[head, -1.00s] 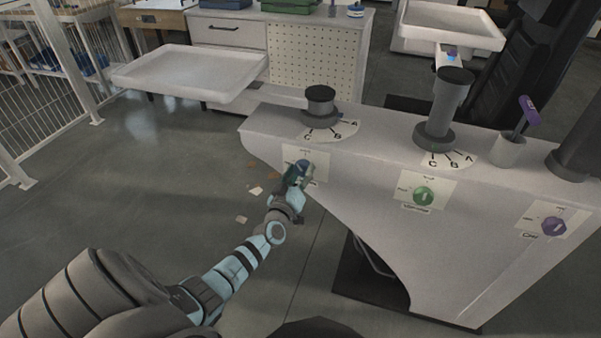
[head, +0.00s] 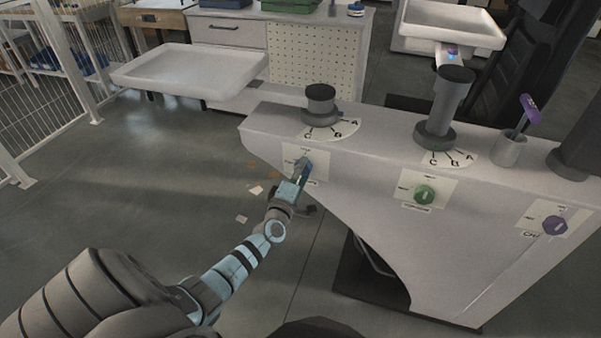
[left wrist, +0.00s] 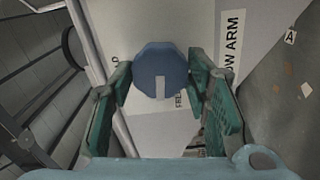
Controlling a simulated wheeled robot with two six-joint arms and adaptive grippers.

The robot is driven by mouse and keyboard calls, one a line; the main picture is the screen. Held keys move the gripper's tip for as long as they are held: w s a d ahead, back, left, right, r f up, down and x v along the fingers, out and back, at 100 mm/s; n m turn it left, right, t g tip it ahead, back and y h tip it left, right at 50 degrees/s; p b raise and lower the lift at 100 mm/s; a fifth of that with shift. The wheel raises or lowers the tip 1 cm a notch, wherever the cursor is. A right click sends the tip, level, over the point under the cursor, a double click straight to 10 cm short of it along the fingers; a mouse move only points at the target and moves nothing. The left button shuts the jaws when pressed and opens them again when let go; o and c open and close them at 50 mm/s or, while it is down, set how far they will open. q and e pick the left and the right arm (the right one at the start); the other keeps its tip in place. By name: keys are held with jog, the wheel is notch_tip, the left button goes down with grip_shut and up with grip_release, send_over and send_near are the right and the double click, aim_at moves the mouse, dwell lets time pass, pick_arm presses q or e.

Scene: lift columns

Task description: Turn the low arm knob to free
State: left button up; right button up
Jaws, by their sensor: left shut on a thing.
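The low arm knob (left wrist: 160,68) is blue and many-sided, with a white pointer mark toward the bottom of the left wrist view. A label partly reading "FRE" (left wrist: 179,101) shows just below and right of that mark, partly covered. The "LOW ARM" label (left wrist: 231,55) stands to the right. My left gripper (left wrist: 160,80) has its green-padded fingers on both sides of the knob, shut on it. In the head view my left gripper (head: 303,170) is at the left panel plate of the white column base (head: 370,165) and hides most of the knob. My right gripper is not in view.
A green knob (head: 424,195) and a purple knob (head: 554,226) sit further right on the same face. Lettered dials and posts stand on top. A white tray (head: 190,75) extends at the left. Paper scraps (head: 256,190) lie on the open floor.

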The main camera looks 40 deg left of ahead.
pick_arm(q)
jog(key=shift+f+n, duration=0.15)
jog(key=shift+n, duration=0.65)
jog(key=o, duration=1.2)
jog(key=shift+c, duration=0.2)
jog(key=v, duration=1.2)
